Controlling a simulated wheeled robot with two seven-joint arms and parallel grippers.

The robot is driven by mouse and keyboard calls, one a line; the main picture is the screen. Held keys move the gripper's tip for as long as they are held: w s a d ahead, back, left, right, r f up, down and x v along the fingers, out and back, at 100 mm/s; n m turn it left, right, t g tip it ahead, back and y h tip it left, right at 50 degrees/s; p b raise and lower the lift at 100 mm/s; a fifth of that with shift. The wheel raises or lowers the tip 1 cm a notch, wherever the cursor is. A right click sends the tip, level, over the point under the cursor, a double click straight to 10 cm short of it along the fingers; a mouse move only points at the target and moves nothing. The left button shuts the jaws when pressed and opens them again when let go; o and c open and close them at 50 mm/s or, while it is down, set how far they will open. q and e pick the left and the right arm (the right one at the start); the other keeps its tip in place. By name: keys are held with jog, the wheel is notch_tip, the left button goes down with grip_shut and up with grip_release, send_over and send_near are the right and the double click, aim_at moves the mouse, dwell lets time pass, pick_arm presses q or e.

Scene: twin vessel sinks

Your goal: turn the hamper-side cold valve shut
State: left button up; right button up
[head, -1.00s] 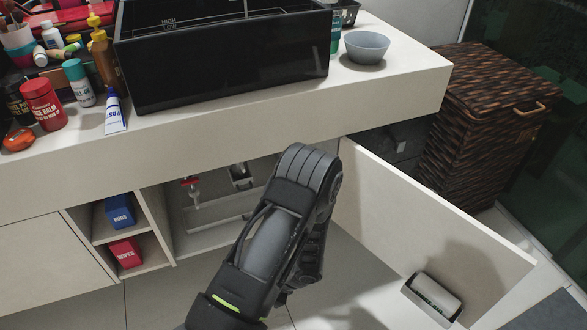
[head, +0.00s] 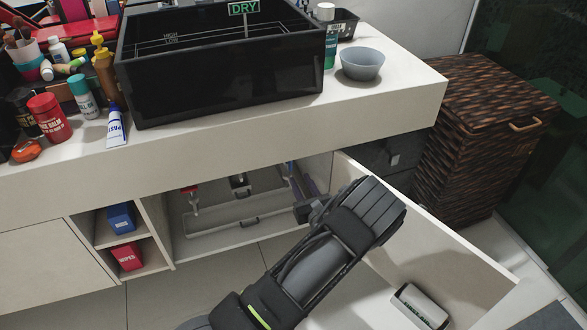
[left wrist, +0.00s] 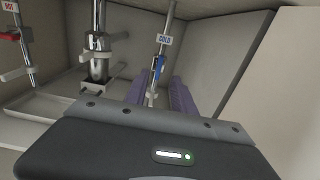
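The cold valve (left wrist: 158,67) has a blue handle on a chrome pipe under a COLD tag (left wrist: 164,39). Its handle looks roughly in line with the pipe. I see no contact, and depth is hard to judge. In the head view the left gripper (head: 304,192) is at the open cabinet's right side. My right gripper is not in view.
The red hot valve (left wrist: 10,36) and a chrome drain trap (left wrist: 98,60) are left of the cold valve. The open cabinet door (head: 440,240) stands right of my arm, with the wicker hamper (head: 480,140) beyond. The counter front (head: 230,145) overhangs the opening.

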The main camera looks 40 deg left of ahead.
aim_at(291, 165)
pick_arm(q)
jog(key=b+x, duration=0.1)
jog(key=x, duration=0.5)
jog(key=shift+a+f+b, duration=0.1)
jog(key=shift+b, duration=0.2)
jog(key=shift+w+a, duration=0.3)
jog(key=shift+a, duration=0.1)
jog(key=shift+c, duration=0.2)
grip_shut()
